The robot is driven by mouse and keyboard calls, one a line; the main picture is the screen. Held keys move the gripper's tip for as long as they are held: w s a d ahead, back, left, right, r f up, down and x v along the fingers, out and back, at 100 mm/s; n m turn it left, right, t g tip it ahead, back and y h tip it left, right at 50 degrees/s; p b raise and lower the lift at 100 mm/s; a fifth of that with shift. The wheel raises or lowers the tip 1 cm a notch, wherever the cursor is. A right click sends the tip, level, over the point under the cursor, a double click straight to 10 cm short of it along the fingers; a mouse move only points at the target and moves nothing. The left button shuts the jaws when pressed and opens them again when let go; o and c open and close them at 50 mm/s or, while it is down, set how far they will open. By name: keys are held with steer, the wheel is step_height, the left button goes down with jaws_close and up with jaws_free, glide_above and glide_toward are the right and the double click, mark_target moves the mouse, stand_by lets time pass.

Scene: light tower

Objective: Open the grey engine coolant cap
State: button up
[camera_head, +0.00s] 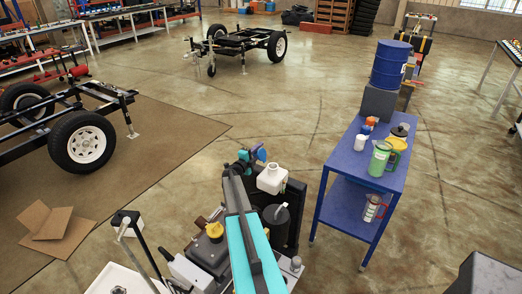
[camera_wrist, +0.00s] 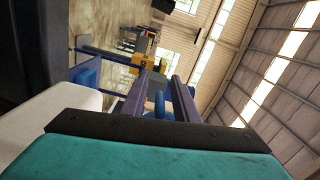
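A white coolant tank (camera_head: 271,181) stands on the engine in the head view, right of my arm, with a small pale grey cap (camera_head: 271,167) on top. In the wrist view my gripper (camera_wrist: 158,100) shows two dark purple fingers spread apart, with no cap between them. A small blue shape shows between the fingers, and I cannot tell what it is. A pale, blurred surface fills the lower left of the wrist view, possibly the tank. My teal arm covers part of the engine in the head view, and my fingertips are hard to make out there.
A yellow cap (camera_head: 214,230) and a black cylinder (camera_head: 275,215) sit on the engine close to my arm. A blue table (camera_head: 345,166) with cups and bottles stands right, with a blue barrel (camera_head: 390,66) behind it. Open floor lies beyond the engine.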

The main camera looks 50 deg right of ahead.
steer(key=shift+a, duration=0.2)
steer(key=a+b, duration=0.4)
steer(key=a, duration=0.9)
steer(key=shift+s+a, duration=0.25)
steer(key=shift+s, duration=0.2)
stand_by(0.3)
